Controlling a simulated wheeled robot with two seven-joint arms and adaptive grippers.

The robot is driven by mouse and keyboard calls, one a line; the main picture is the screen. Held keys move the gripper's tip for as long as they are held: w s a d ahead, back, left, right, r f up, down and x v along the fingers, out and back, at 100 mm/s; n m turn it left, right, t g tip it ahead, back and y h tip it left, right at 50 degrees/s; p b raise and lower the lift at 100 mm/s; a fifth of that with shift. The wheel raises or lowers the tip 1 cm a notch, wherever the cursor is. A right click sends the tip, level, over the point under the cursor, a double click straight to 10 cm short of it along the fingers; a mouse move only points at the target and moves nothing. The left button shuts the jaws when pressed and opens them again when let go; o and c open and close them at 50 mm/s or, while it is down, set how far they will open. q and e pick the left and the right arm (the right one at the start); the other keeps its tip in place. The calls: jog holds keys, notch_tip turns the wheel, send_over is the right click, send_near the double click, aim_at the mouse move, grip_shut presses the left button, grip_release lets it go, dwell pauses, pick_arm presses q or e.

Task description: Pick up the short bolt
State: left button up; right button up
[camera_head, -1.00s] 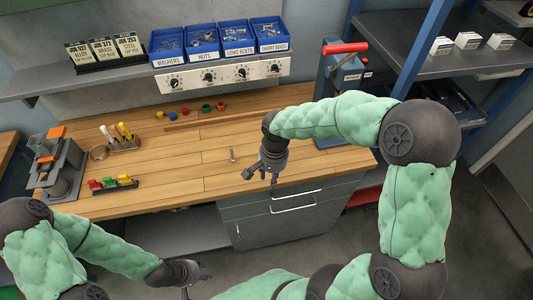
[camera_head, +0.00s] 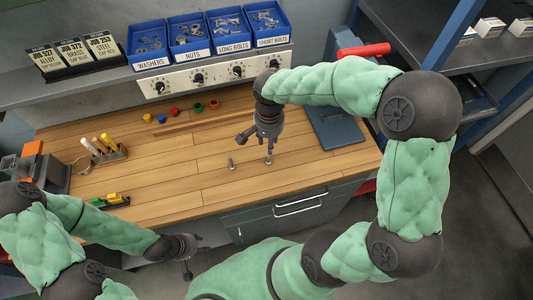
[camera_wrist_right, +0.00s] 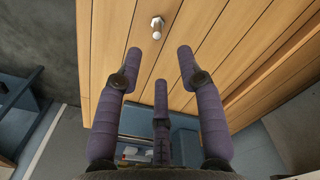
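A small metal bolt (camera_head: 231,164) rests on the wooden bench top near its front edge. It also shows in the right wrist view (camera_wrist_right: 157,25), just beyond my fingertips. I cannot tell its length class from these frames. My right gripper (camera_head: 258,146) is above the bench, to the right of the bolt in the head view. Its purple fingers (camera_wrist_right: 160,62) are spread, with nothing between them. My left gripper (camera_head: 192,256) hangs in front of the bench, low and away from the bolt. Its fingers look apart and empty.
Blue bins stand on the shelf behind, including the short bolts bin (camera_head: 265,22) and long bolts bin (camera_head: 229,30). Several small coloured parts (camera_head: 175,112) lie at the back of the bench. A pen holder (camera_head: 107,153) stands at left.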

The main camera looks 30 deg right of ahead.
aim_at(269, 156)
jog(key=f, duration=0.3)
jog(key=shift+s+a+f+b, duration=0.1)
jog(key=shift+s+f+b, duration=0.1)
jog(key=shift+f+b, duration=0.2)
jog(key=shift+w+f, duration=0.1)
jog(key=shift+f, duration=0.5)
notch_tip(269, 156, down, 4)
jog(key=shift+f+b, duration=0.25)
jog(key=shift+b, duration=0.35)
grip_shut()
